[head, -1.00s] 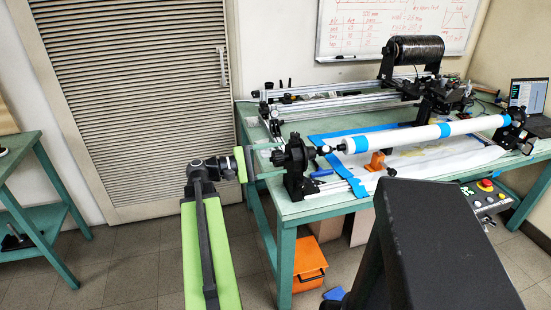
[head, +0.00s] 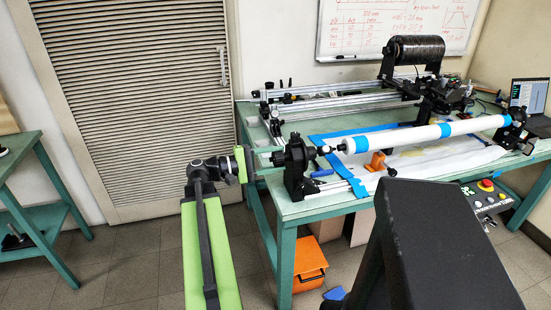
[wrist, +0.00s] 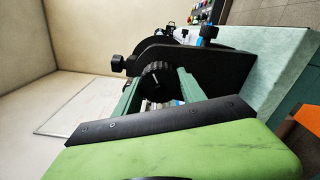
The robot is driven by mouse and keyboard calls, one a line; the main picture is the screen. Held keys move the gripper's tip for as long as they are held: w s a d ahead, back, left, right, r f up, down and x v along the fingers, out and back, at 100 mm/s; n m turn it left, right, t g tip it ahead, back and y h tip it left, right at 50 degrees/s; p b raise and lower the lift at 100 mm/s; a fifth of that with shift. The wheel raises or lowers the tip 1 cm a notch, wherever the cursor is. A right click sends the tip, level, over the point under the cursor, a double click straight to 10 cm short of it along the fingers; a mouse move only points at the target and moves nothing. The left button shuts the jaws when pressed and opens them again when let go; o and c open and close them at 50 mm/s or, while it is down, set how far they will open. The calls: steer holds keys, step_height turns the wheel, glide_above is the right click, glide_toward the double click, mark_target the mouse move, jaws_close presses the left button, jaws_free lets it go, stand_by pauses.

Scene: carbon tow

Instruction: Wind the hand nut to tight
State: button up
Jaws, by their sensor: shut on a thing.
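The hand nut (wrist: 158,82) is a black ribbed knob at the left end of the winder's black headstock (head: 295,160). In the wrist view it sits between the two teal fingers of my gripper (wrist: 160,88), with one finger on each side. My gripper (head: 268,158) reaches in from the left in the head view and is shut on the nut. In the head view the nut is mostly hidden by the fingers and headstock. The nut's thread and seating face are not visible. A white mandrel (head: 390,140) with blue bands extends right from the headstock.
The winder stands on a green-topped bench (head: 330,208). A black spool (head: 417,49) stands at the back. A control box (head: 487,198) with a red button is at the front right. An orange bin (head: 309,270) is beneath.

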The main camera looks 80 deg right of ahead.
steer(key=m, duration=0.6)
steer(key=shift+a+m, duration=0.1)
steer(key=shift+m, duration=0.2)
stand_by(0.5)
steer(key=o, duration=1.4)
steer(key=shift+c, duration=0.2)
steer(key=shift+w, duration=0.15)
steer(key=v, duration=1.7)
steer(key=shift+a+r, duration=0.1)
